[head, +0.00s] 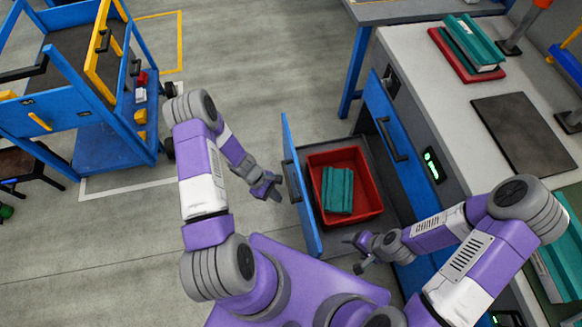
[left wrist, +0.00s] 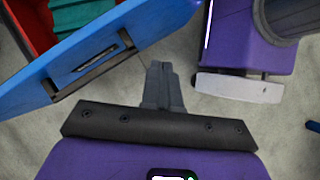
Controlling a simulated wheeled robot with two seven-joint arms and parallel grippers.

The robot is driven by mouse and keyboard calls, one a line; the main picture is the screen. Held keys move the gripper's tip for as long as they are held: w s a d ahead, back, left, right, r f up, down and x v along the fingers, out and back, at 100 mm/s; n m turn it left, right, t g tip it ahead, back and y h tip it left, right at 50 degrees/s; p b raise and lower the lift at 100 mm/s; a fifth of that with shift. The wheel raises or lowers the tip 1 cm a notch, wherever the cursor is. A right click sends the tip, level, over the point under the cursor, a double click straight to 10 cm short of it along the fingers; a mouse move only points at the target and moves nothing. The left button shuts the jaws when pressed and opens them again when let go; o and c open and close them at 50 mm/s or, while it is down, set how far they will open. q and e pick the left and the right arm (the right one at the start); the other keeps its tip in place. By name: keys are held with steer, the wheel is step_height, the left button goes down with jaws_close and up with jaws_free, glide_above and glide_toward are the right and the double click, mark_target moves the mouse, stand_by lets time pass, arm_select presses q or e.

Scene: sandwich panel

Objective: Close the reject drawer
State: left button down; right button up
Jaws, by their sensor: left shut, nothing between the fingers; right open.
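The reject drawer stands pulled out from the bench, with its blue front (head: 298,185) facing left in the head view. Inside it a red bin (head: 361,174) holds green ribbed pieces (head: 337,190). My left gripper (head: 274,188) is shut and empty, just outside the drawer front and near its dark handle. In the left wrist view the blue front (left wrist: 130,37) and its handle (left wrist: 85,72) lie left of and beyond the shut fingers (left wrist: 163,82), with a gap visible. My right gripper (head: 354,254) is open and empty, near the drawer's near side.
The bench (head: 415,62) carries a red tray with green pieces (head: 468,45) and a dark mat (head: 527,130). A closed blue drawer front (head: 388,120) sits beyond the open one. A blue cart (head: 100,160) stands at the left; the floor between is clear.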

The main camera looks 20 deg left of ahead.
arm_select(q)
steer(key=w+a+n+t+h, duration=0.1)
steer(key=w+a+n+t, duration=0.4)
steer(key=w+a+n, duration=0.4)
steer(key=m+b, duration=0.1)
steer(key=b, duration=0.2)
glide_above(285, 175)
step_height(285, 175, down, 6)
steer(key=shift+d+f, duration=0.1)
steer(key=shift+w+d, duration=0.45)
steer(key=shift+d, duration=0.15)
